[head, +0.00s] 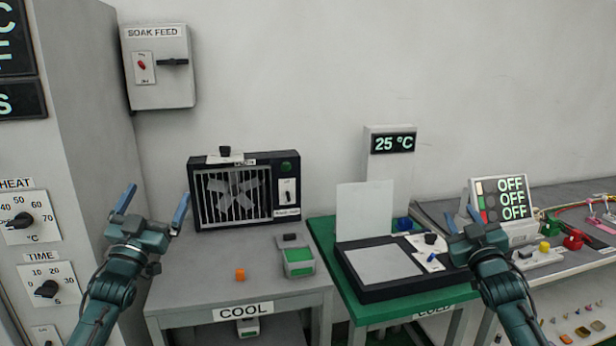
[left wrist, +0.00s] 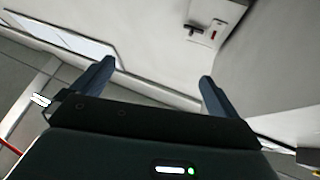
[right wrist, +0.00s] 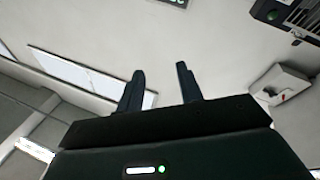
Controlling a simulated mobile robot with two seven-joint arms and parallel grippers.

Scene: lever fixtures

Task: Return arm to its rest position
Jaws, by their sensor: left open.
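My left gripper (head: 154,203) is raised in front of the left bench, pointing up, empty. Its blue-grey fingers stand wide apart in the left wrist view (left wrist: 155,78). My right gripper (head: 462,217) is raised in front of the green table's right side and the OFF display. In the right wrist view (right wrist: 160,72) its fingers are closer together, with a narrow empty gap. Both arms rise from the bottom of the head view, and neither gripper holds anything. The black lever of the SOAK FEED box (head: 173,62) lies about horizontal, well above my left gripper.
A green table (head: 323,232) holds a black-framed plate. Dials (head: 20,219) are at the left. A cluttered bench (head: 560,195) stands at the right.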

